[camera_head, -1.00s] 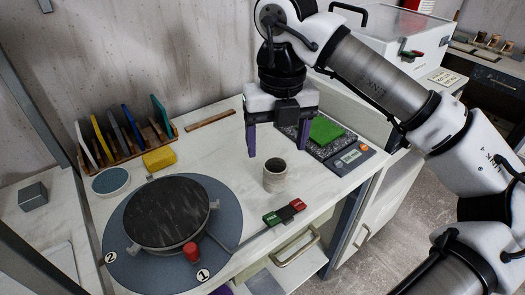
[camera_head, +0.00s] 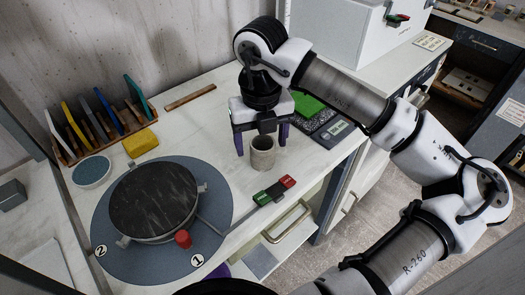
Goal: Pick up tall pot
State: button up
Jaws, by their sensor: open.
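The tall pot (camera_head: 263,154) is a small grey-beige cylinder with a dark open top. It stands upright on the white worktop, right of the round wheel. My gripper (camera_head: 261,146) points down just above and behind the pot, its two purple fingers spread apart. The left finger shows to the left of the pot and the right finger to its right, partly behind the rim. I cannot tell whether either finger touches it. Nothing is held.
A dark wheel (camera_head: 153,200) on a blue-grey disc (camera_head: 105,225) lies left. A red-green switch (camera_head: 274,190) lies in front of the pot. A scale (camera_head: 333,132) with a green pad (camera_head: 308,104) stands right. A yellow sponge (camera_head: 140,143) and tool rack (camera_head: 72,157) are at the back left.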

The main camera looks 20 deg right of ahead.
jog(key=shift+w+d+f+p, duration=0.15)
jog(key=shift+f+p, duration=0.1)
jog(key=shift+f, duration=0.8)
jog(key=shift+w+d+f+p, duration=0.1)
jog(key=shift+w+f+p, duration=0.1)
jog(key=shift+f, duration=0.85)
jog(key=shift+c, duration=0.3)
jog(key=c, duration=1)
jog(key=shift+c, duration=0.2)
